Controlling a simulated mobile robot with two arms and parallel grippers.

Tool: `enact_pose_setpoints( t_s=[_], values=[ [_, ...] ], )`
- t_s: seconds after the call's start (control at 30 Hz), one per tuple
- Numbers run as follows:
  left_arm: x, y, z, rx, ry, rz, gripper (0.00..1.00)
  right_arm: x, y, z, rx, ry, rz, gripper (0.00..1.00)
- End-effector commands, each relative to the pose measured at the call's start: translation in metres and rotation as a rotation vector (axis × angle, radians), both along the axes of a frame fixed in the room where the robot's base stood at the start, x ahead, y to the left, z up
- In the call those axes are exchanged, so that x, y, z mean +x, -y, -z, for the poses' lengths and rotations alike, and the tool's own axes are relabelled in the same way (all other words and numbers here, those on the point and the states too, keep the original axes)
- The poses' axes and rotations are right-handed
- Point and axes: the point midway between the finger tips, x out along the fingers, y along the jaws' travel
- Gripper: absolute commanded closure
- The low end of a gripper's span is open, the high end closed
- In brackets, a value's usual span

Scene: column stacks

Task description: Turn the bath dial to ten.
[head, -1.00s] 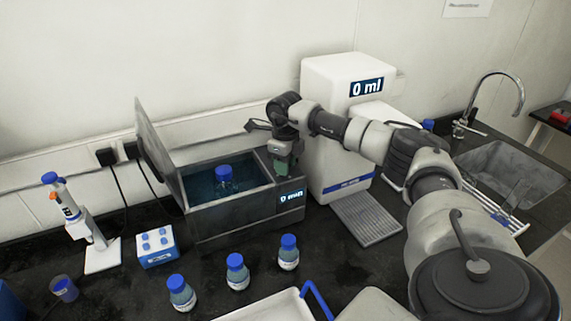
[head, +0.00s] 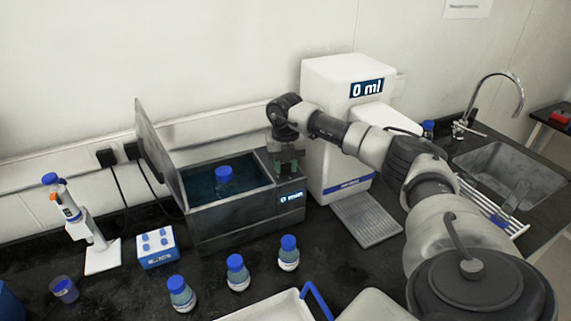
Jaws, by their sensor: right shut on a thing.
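The water bath (head: 235,215) is a dark grey box with its lid raised at the left. A blue-capped bottle (head: 224,180) stands in its water. The bath's front display (head: 291,197) is lit, with a reading too blurred to be sure of. My right gripper (head: 287,168) points down at the top right of the bath and is shut on the dial there. The dial itself is mostly hidden by the fingers. My left gripper is not in view.
A white dispenser (head: 325,120) reading "0 ml" stands close to the right of the bath, with a drip tray (head: 367,219) in front. Several blue-capped bottles (head: 237,272) stand before the bath. A pipette stand (head: 101,258) is at left, a sink (head: 497,170) at right.

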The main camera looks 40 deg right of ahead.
Motion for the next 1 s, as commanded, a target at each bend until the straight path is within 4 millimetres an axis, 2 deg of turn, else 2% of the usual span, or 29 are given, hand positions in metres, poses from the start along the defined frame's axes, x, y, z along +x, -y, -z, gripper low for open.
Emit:
enact_pose_setpoints(
  t_s=[0.03, 0.5, 1.0],
  values=[
    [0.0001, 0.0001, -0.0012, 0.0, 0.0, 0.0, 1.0, 0.0019, 0.0013, -0.0044, 0.0, 0.011, 0.047, 0.9],
    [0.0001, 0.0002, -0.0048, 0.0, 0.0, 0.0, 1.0, 0.0021, 0.0016, -0.0049, 0.0, 0.013, 0.432, 0.9],
    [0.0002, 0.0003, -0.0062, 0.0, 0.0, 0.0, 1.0, 0.0021, 0.002, -0.0049, 0.001, 0.013, 0.587, 0.9]
  ],
)
